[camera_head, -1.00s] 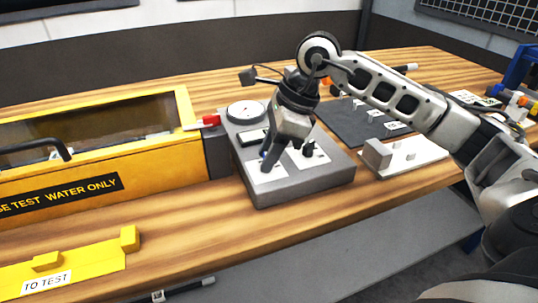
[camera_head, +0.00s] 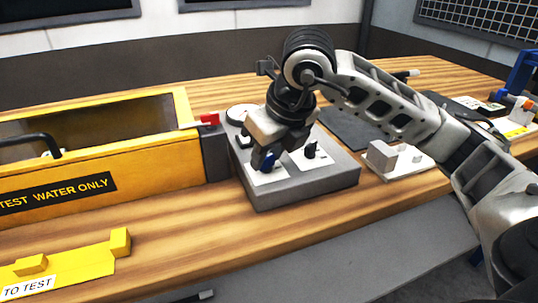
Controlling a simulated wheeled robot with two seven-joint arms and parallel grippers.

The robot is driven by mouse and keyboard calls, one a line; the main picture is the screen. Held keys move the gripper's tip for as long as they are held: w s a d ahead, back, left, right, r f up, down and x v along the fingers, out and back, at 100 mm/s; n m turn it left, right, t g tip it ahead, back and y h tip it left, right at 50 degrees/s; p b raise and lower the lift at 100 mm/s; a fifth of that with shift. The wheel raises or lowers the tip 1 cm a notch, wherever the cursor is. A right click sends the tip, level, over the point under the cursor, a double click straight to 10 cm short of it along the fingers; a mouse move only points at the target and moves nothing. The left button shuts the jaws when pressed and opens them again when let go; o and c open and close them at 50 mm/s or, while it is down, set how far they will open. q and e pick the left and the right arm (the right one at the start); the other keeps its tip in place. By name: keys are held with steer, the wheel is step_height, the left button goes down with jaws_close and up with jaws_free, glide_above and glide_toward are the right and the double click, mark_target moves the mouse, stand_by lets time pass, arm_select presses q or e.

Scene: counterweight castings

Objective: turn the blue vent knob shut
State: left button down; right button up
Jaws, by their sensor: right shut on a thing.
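The blue vent knob (camera_head: 267,161) sits on a white plate on top of the grey control box (camera_head: 300,190). My right gripper (camera_head: 265,158) points down over the box with its jaws closed around the knob. The fingers hide most of the knob, so I cannot tell its exact angle. My left gripper does not show.
A black knob (camera_head: 310,150) stands on the same box, right of the blue one. A yellow tank (camera_head: 130,188) and a red handle (camera_head: 210,119) are to the left. A white block fixture (camera_head: 381,155) is to the right.

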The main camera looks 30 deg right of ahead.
steer(key=shift+a+m+h, duration=0.1)
steer(key=shift+m+h, duration=0.3)
steer(key=shift+m, duration=0.7)
arm_select(q)
steer(key=shift+b, duration=0.3)
arm_select(e)
steer(key=shift+m+h, duration=0.3)
steer(key=shift+m, duration=0.4)
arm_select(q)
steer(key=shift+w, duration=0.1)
arm_select(e)
steer(key=o, duration=1)
arm_select(q)
steer(key=p, duration=0.1)
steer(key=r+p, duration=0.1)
steer(key=p, duration=0.3)
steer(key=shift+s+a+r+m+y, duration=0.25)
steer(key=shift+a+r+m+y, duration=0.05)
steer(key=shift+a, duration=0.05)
arm_select(e)
steer(key=v, duration=1.6)
